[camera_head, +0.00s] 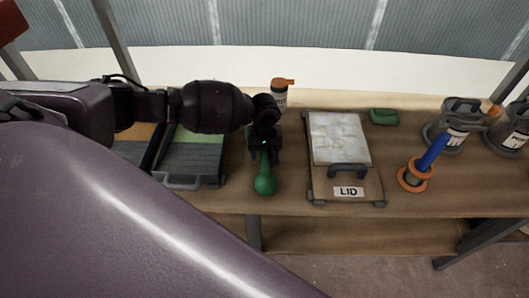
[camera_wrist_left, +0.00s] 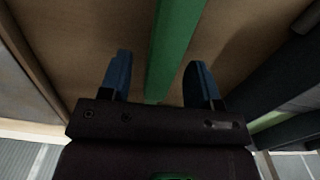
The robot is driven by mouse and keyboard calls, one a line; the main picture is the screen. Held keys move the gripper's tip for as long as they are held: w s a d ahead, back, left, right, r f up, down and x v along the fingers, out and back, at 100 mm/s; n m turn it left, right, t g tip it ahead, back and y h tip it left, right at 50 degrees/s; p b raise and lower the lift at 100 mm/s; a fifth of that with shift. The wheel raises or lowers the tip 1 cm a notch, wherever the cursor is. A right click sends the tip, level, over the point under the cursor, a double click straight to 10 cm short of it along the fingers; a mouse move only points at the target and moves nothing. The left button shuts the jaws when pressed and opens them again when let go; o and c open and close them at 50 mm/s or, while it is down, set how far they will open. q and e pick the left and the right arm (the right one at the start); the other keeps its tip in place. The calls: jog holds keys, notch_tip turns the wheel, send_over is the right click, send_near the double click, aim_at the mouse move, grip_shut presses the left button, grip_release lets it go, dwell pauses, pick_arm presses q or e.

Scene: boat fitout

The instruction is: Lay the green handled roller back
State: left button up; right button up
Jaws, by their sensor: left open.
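The green handled roller shows its green bulb-ended handle (camera_head: 265,182) on the bench, pointing toward the front edge. The rest of it is hidden under my left gripper (camera_head: 264,156) in the head view. In the left wrist view, a long green bar (camera_wrist_left: 174,40), apparently the handle, runs between the two blue-tipped fingers of the left gripper (camera_wrist_left: 160,78). The fingers are open, with a visible gap on each side of the bar. My right gripper is not in view.
A grey tray (camera_head: 181,182) with a green area stands to the left. A lidded board marked LID (camera_head: 319,185) lies to the right. An orange-capped bottle (camera_head: 279,97) stands behind. A blue-handled tool (camera_head: 434,151), green block (camera_head: 384,116) and grey canisters (camera_head: 446,143) are farther right.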

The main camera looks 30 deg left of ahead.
pick_arm(q)
notch_tip(320, 180, up, 11)
jog(key=p, duration=0.1)
jog(key=shift+f, duration=0.2)
jog(key=shift+w, duration=0.1)
